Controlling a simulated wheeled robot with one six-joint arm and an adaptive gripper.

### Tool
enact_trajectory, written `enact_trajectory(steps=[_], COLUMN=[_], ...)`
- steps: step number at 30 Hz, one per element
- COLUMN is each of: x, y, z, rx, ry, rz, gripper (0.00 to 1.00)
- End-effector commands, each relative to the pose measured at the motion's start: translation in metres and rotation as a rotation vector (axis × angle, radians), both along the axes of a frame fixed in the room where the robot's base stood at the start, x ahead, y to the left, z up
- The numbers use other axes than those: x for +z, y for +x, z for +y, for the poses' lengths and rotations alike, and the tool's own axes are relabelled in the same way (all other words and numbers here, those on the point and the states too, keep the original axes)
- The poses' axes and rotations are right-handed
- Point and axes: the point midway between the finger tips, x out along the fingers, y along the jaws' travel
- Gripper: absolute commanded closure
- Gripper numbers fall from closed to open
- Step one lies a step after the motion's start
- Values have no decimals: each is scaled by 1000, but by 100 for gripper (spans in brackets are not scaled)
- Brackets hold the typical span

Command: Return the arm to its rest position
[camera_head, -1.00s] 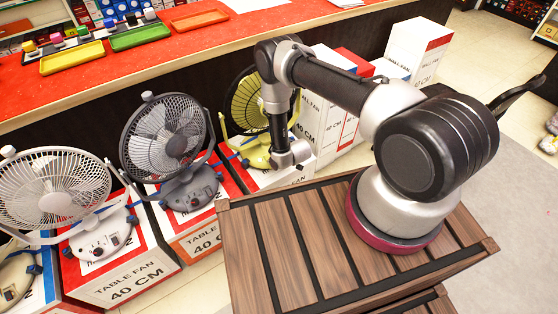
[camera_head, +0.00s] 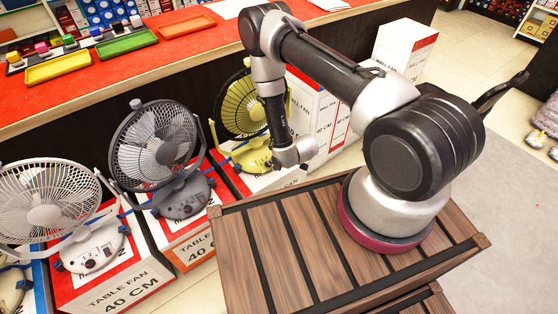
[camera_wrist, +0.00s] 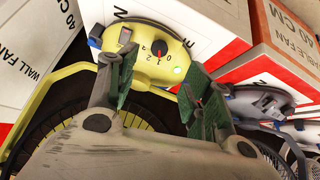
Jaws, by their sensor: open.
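My arm (camera_head: 325,64) rises from its round base, reaches left and bends down at the elbow. Its wrist end hangs just past the far edge of the wooden slatted top (camera_head: 290,245), in front of the yellow fan (camera_head: 240,108). In the wrist view my gripper (camera_wrist: 158,88) is open, with its two green-padded fingers apart and nothing between them. Beyond the fingers is the yellow fan's base with its dial (camera_wrist: 158,48); the depth between them is hard to judge. The fingers do not show clearly in the head view.
A dark grey fan (camera_head: 160,145) and a white fan (camera_head: 45,205) stand on boxes at left. White and red boxes (camera_head: 402,50) stand behind the arm. A red counter (camera_head: 120,60) holds coloured trays. Open floor (camera_head: 515,190) lies at right.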

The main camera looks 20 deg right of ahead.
Motion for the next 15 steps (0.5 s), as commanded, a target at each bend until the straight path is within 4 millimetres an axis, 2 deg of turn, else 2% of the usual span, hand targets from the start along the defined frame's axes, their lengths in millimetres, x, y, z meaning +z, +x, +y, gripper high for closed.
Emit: enact_trajectory(steps=[10, 13, 15], x=[-3, -14, -24], y=[-3, -20, -43], z=[-1, -6, -12], rx=[-6, -15, -24], ry=[-1, -20, -44], rz=[20, 105, 204], gripper=[49, 49, 49])
